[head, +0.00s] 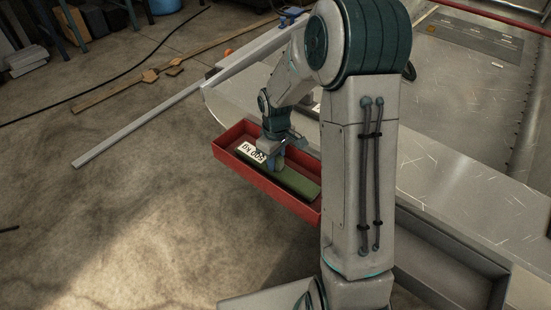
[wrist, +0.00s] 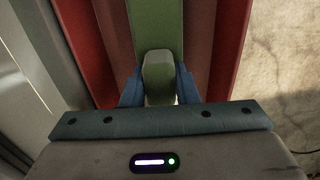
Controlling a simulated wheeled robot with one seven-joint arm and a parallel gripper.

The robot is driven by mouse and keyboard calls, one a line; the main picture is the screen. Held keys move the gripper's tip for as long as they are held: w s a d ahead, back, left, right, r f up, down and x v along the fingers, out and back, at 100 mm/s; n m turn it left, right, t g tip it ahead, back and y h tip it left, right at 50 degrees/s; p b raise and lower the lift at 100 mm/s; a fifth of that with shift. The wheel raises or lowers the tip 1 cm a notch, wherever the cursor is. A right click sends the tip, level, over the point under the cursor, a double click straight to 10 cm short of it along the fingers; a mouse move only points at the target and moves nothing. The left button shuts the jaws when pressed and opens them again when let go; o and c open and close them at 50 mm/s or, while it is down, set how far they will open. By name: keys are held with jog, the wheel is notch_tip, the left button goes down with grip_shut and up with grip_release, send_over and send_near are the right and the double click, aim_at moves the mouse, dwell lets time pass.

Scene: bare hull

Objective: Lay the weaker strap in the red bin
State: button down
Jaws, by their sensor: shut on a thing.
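A green strap (head: 298,182) with a white label (head: 252,152) reading "500 kg", upside down in the head view, lies lengthwise within the red bin (head: 228,162). In the wrist view the green strap (wrist: 155,25) runs between the bin's red walls (wrist: 226,50). My gripper (head: 273,157) is down at the bin. In the wrist view my gripper (wrist: 160,88) has its blue fingers on both sides of a pale green block-like part of the strap, shut on it. Whether the strap's underside rests on the bin floor is hidden. No second strap is visible.
The red bin is beside a grey metal ledge (head: 450,190). A grey open tray (head: 455,265) is at lower right, partly behind my arm. A long pale bar (head: 150,125) extends over the concrete floor at left. The floor left of the bin is clear.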

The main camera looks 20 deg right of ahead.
jog(key=c, duration=1.1)
grip_release()
notch_tip(320, 180, up, 12)
jog(key=f+p, duration=0.1)
jog(key=p, duration=0.2)
jog(key=s+r+m, duration=0.2)
jog(key=s, duration=0.5)
jog(key=s+r+m+t, duration=0.1)
jog(key=s+r+m, duration=0.1)
jog(key=s, duration=0.4)
jog(key=s+r+m, duration=0.3)
jog(key=s, duration=0.4)
jog(key=shift+s+d, duration=0.1)
jog(key=shift+s, duration=0.2)
